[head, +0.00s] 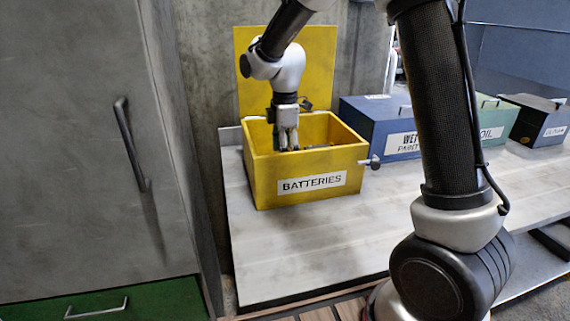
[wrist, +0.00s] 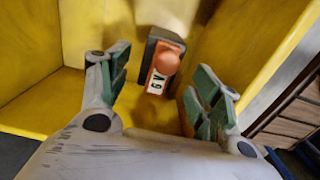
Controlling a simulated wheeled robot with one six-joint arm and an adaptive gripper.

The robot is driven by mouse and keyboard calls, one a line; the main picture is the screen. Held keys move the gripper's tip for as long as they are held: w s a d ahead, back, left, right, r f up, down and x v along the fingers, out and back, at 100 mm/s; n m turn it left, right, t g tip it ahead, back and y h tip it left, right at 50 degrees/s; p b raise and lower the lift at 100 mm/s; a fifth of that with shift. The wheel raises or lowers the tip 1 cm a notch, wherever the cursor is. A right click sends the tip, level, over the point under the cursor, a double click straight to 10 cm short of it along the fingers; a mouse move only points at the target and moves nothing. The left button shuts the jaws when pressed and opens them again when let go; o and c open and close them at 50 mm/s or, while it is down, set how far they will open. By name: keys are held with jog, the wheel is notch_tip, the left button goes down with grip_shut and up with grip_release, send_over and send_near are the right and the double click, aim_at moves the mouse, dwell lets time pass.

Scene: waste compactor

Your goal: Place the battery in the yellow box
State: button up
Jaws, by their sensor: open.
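The yellow box (head: 262,185) labelled BATTERIES stands on the bench with its lid raised at the back. My gripper (head: 289,146) reaches down into the box in the head view. In the wrist view my gripper (wrist: 155,95) is open, its green-padded fingers spread apart. The battery (wrist: 163,68), dark with an orange part and a "6V" label, lies inside the yellow box (wrist: 75,60), just beyond and between the fingertips. A gap shows between it and each finger. In the head view the battery is not clearly seen behind the front wall.
A blue box (head: 365,127) stands right of the yellow box, with a green box (head: 494,108) and a dark box (head: 540,120) further right. A grey cabinet (head: 80,150) is at the left. The bench front (head: 300,245) is clear.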

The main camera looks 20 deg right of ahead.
notch_tip(320, 180, up, 6)
jog(key=shift+r, duration=0.15)
jog(key=shift+s+d+r, duration=0.1)
jog(key=shift+d+r, duration=0.05)
jog(key=shift+r, duration=0.05)
jog(key=s+d+r+m+t, duration=0.2)
jog(key=s+d+r+m, duration=0.5)
jog(key=s+d, duration=0.25)
jog(key=s+d+m, duration=0.2)
jog(key=s+m, duration=0.1)
jog(key=s, duration=0.3)
jog(key=s+d+m+t, duration=0.1)
jog(key=s+d+m, duration=0.2)
jog(key=s, duration=0.3)
jog(key=s+d+f+m+t, duration=0.1)
jog(key=s+d+m, duration=0.1)
jog(key=s+m, duration=0.3)
jog(key=shift+s+d, duration=0.4)
jog(key=shift+s, duration=0.1)
